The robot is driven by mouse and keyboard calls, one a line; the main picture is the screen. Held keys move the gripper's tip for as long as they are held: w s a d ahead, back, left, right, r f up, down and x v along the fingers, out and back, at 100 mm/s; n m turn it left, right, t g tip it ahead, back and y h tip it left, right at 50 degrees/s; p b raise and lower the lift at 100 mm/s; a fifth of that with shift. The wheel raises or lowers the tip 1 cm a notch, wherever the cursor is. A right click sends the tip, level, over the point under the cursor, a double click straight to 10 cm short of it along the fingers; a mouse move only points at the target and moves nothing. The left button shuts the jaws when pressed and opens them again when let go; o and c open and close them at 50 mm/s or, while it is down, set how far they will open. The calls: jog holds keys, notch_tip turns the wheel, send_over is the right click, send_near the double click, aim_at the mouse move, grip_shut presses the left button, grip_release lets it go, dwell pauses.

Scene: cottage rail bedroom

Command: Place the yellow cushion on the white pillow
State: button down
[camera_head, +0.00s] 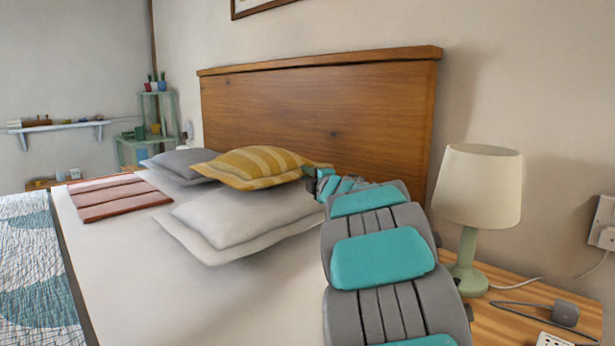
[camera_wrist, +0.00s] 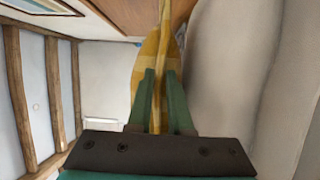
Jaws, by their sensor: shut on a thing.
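The yellow striped cushion (camera_head: 256,166) lies flat above the back part of the white pillow (camera_head: 236,220) in the head view. My gripper (camera_head: 322,182) is at the cushion's right corner, its fingers small and partly hidden behind my arm. In the wrist view the two green fingers of my gripper (camera_wrist: 157,98) are shut on the yellow cushion (camera_wrist: 146,66), which runs away between them. The white pillow lies on the bed. Whether the cushion rests on the pillow or hangs just above it, I cannot tell.
A grey pillow (camera_head: 180,163) lies behind at the left, and a folded red blanket (camera_head: 118,196) lies on the bed (camera_head: 140,270). The wooden headboard (camera_head: 320,105) rises behind. A lamp (camera_head: 478,188) stands on the nightstand (camera_head: 510,285) at the right.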

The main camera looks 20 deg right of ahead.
jog(key=shift+f+b, duration=0.35)
jog(key=shift+f, duration=0.2)
jog(key=c, duration=0.8)
grip_release()
jog(key=shift+r, duration=0.1)
jog(key=shift+c, duration=0.2)
jog(key=s, duration=1.2)
jog(key=shift+r+p, duration=0.35)
jog(key=shift+r, duration=0.1)
jog(key=shift+a, duration=0.1)
